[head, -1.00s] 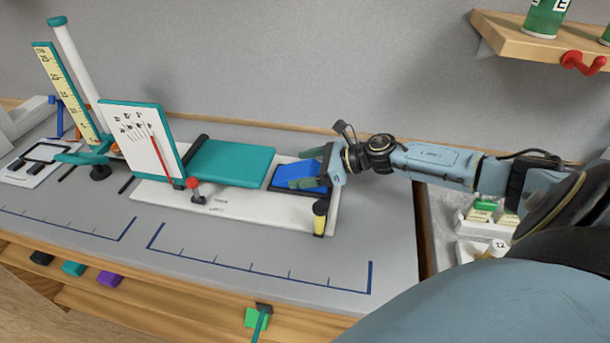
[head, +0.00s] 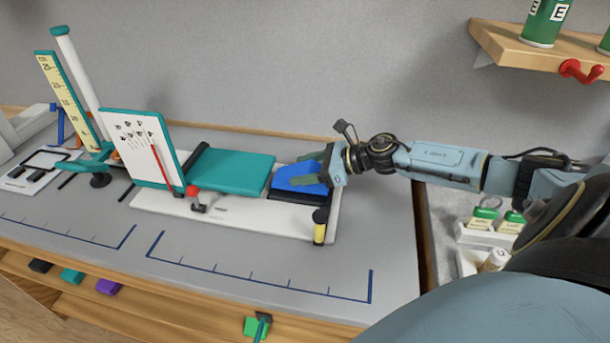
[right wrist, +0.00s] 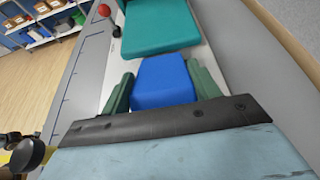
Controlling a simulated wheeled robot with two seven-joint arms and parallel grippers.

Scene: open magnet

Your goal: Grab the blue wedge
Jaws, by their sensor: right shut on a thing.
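The blue wedge (head: 298,178) is at the right end of the white-based apparatus, just above or on a dark pad (head: 290,195). My right gripper (head: 312,172) reaches in from the right and is shut on the wedge. In the right wrist view the wedge (right wrist: 161,82) sits between the two green fingers of the gripper (right wrist: 161,90), which touch or nearly touch its sides. Whether the wedge is clear of the pad is hard to tell. My left gripper does not show.
A teal block (head: 232,171) lies left of the wedge on the white base (head: 240,222). A white dial panel (head: 140,150), a red-topped knob (head: 194,192) and a yellow-black post (head: 320,226) stand nearby. A wooden shelf (head: 510,45) hangs at upper right. The front grey bench is clear.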

